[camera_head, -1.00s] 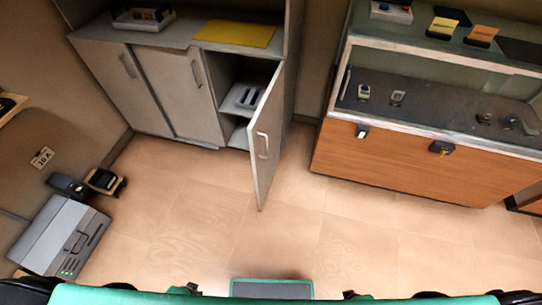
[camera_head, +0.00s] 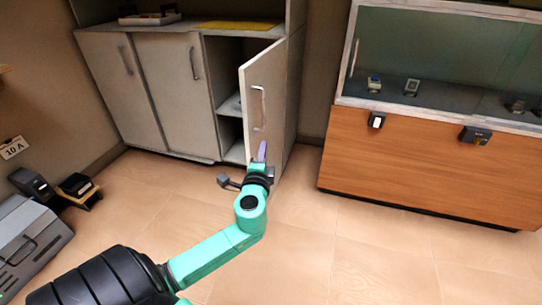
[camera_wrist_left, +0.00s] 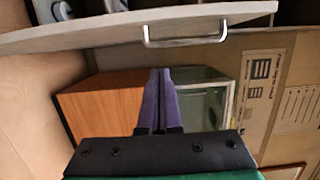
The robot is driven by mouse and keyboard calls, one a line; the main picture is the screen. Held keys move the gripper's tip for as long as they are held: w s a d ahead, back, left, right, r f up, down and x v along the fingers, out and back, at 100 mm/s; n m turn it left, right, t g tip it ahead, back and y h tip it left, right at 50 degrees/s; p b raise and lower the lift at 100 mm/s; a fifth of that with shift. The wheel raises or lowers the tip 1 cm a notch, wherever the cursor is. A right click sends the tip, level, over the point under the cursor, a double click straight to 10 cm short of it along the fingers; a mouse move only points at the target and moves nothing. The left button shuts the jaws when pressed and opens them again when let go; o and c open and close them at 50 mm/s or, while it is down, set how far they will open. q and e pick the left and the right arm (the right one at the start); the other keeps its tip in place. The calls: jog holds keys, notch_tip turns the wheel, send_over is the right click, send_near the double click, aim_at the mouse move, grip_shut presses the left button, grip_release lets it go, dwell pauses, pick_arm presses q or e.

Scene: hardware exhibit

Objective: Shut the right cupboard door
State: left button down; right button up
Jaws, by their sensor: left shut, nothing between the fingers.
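The right cupboard door (camera_head: 270,85) stands ajar at the right end of the grey cupboard, hinged on its right side, its outer face toward me. Its handle (camera_head: 258,108) is a pale vertical bar near the free edge. My left gripper (camera_head: 262,150) is at the lower part of the door, in front of its outer face, purple fingers together and empty. In the left wrist view the shut fingers (camera_wrist_left: 160,72) point toward the door (camera_wrist_left: 100,32), with the handle (camera_wrist_left: 185,40) just beyond the tips. Whether they touch the door is unclear. My right gripper is not in view.
Shelves show in the open compartment (camera_head: 228,75). Two closed doors (camera_head: 165,90) are to its left. A wood-fronted glass display case (camera_head: 420,165) stands to the right. A grey machine (camera_head: 30,240) sits at the lower left. The floor (camera_head: 340,260) between is clear.

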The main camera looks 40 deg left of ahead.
aim_at(254, 131)
pick_arm(q)
jog(key=shift+w+a+b, duration=0.2)
jog(key=shift+w+a, duration=0.8)
jog(key=shift+a, duration=0.35)
jog(key=shift+w+a+b, duration=0.25)
jog(key=shift+w+a, duration=0.7)
jog(key=shift+a, duration=0.45)
jog(key=shift+w+a+b, duration=0.2)
jog(key=shift+w+a, duration=0.8)
jog(key=shift+a, duration=0.35)
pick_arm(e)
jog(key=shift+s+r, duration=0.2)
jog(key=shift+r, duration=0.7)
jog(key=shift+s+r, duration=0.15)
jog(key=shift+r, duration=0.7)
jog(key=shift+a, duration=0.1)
